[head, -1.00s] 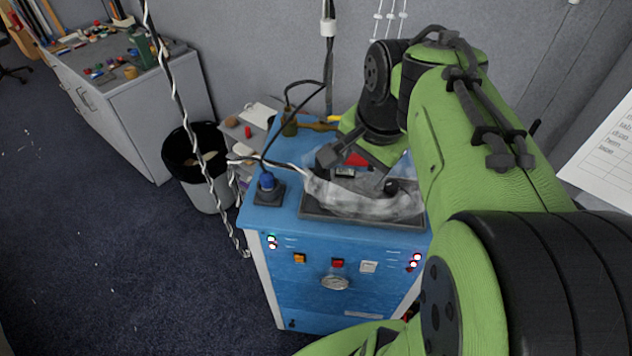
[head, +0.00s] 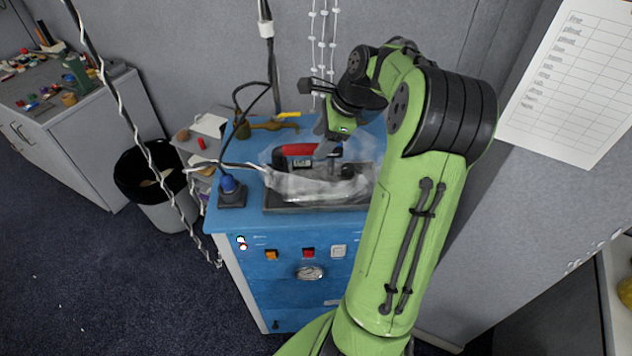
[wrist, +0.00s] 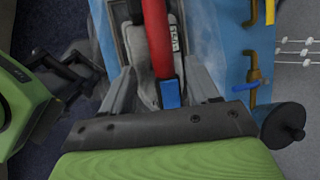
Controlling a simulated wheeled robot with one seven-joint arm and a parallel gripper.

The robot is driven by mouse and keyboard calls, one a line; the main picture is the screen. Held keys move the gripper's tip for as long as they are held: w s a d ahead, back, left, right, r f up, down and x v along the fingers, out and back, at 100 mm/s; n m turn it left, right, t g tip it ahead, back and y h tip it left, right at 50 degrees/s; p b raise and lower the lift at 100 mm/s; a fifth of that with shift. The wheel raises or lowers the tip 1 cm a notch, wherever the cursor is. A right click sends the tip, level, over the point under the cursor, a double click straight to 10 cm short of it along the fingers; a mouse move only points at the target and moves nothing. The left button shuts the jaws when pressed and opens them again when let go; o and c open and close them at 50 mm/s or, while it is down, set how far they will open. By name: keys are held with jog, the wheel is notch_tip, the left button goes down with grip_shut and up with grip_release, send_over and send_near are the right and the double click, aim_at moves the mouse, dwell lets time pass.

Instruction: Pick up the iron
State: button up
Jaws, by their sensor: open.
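The iron has a red handle (head: 298,149) and a pale grey body with a small label. It lies on the blue cabinet, at a dark tray, amid a whitish haze that blurs its outline in the head view. In the wrist view the red handle (wrist: 158,35) runs between my fingers, with a blue piece at its near end. My gripper (head: 326,150) is open, pointing down over the iron, with one finger on each side of the handle (wrist: 162,78). I cannot tell whether the fingers touch it.
The blue cabinet (head: 290,290) has buttons and a dial on its front. A blue-topped knob (head: 228,187) on a dark base stands left of the tray (head: 315,207). Cables hang at left, near a black-lined bin (head: 150,175). Brass piping (head: 275,125) lies behind; a wall stands close.

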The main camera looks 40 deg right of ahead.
aim_at(315, 145)
jog(key=x, duration=0.5)
jog(key=shift+w+d, duration=0.1)
jog(key=shift+w, duration=0.1)
jog(key=shift+s, duration=0.1)
jog(key=shift+c, duration=1)
grip_shut()
jog(key=shift+r, duration=0.1)
